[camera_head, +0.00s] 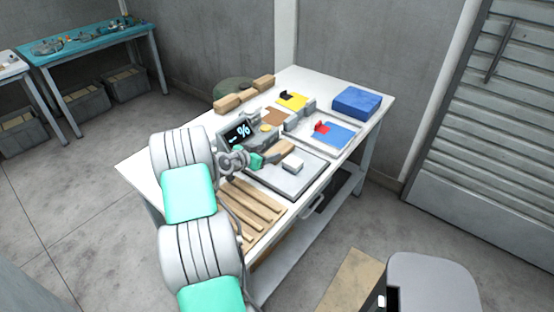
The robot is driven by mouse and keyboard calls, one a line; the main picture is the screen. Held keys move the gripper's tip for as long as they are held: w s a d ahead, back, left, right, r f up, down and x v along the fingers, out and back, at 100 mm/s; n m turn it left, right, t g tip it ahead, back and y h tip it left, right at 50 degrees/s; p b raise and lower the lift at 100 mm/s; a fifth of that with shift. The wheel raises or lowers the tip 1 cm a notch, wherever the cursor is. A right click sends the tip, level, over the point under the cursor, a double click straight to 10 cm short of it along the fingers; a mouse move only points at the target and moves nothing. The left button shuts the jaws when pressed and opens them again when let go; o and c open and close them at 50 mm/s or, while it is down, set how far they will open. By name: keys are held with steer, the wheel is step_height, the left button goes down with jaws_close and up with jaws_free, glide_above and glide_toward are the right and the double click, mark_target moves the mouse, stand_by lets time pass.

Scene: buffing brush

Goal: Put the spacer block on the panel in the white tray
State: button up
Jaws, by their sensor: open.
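A small pale block (292,166), which looks like the spacer block, sits on a dark grey mat or shallow tray (270,184) near the table's front edge. Behind it, the white tray (318,146) holds a blue panel (341,137) with a small red piece (321,128) on it. My gripper (268,158) is over the left part of the grey tray, left of the pale block and apart from it. It is open; its fingers are small and partly lost against a tan piece (286,148) beside them.
A display box (238,132) stands close behind my wrist. A yellow panel (292,101), grey blocks (308,106) and a blue box (357,101) are farther back.

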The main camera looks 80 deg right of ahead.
mark_target(279, 149)
steer(key=shift+f, duration=0.6)
steer(key=p+x, duration=0.1)
steer(key=x, duration=0.7)
steer(key=shift+r, duration=0.1)
steer(key=shift+c, duration=0.4)
steer(key=c, duration=1.1)
steer(key=shift+c, duration=0.7)
steer(key=shift+r, duration=0.2)
